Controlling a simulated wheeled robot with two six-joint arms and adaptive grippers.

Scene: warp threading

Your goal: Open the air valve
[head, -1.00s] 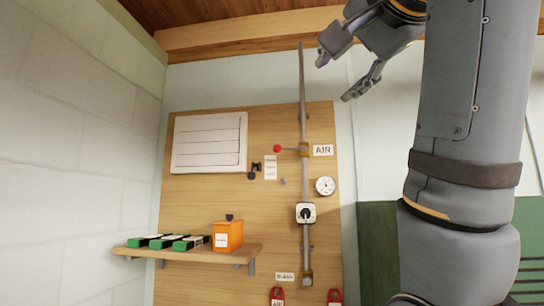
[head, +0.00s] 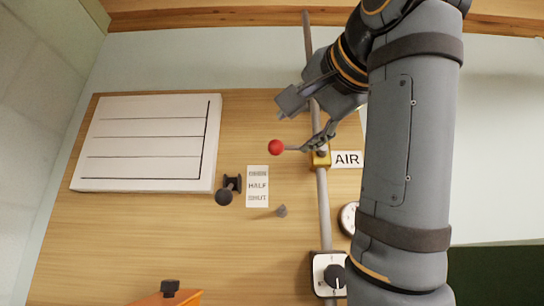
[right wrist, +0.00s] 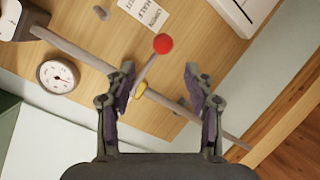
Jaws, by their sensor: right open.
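The air valve's lever ends in a red ball knob (head: 276,147) and points left from its brass body (head: 321,159) on a vertical grey pipe, beside the AIR label (head: 347,159). My right gripper (head: 299,124) is open and empty near the lever, its fingers above and below the knob's height in the head view. In the right wrist view, the knob (right wrist: 163,44) shows between and beyond the open fingertips (right wrist: 160,70), and the lever passes close to the left finger. I cannot tell whether they touch. My left gripper is not in view.
A card with HALF and SHUT lines (head: 257,186) and a small peg (head: 281,211) are left of the pipe. A gauge (right wrist: 58,75) and a rotary switch (head: 330,274) are near it. A white slatted panel (head: 150,142) hangs at left. A black knob (head: 224,197) sticks out beside it.

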